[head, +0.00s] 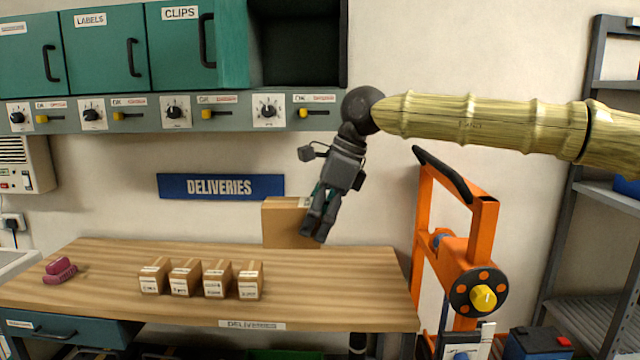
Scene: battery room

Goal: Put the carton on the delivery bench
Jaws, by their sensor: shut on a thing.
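The brown carton (282,222) is upright over the back edge of the delivery bench (330,290), just below the right end of the blue sign. A white label shows near its top. My gripper (316,238) comes down at a tilt over the carton's right side and is shut on it. The fingers cover the carton's right edge, so the contact itself is hidden. The carton's base is level with the back of the bench top in the picture; I cannot tell whether it touches the wood.
Several small cartons (216,280) stand in a row mid-bench. A pink object (60,270) lies at the left end. The bench's right part is clear. A blue DELIVERIES sign (220,186) hangs behind. An orange frame (455,245) and a grey rack (575,240) stand at right.

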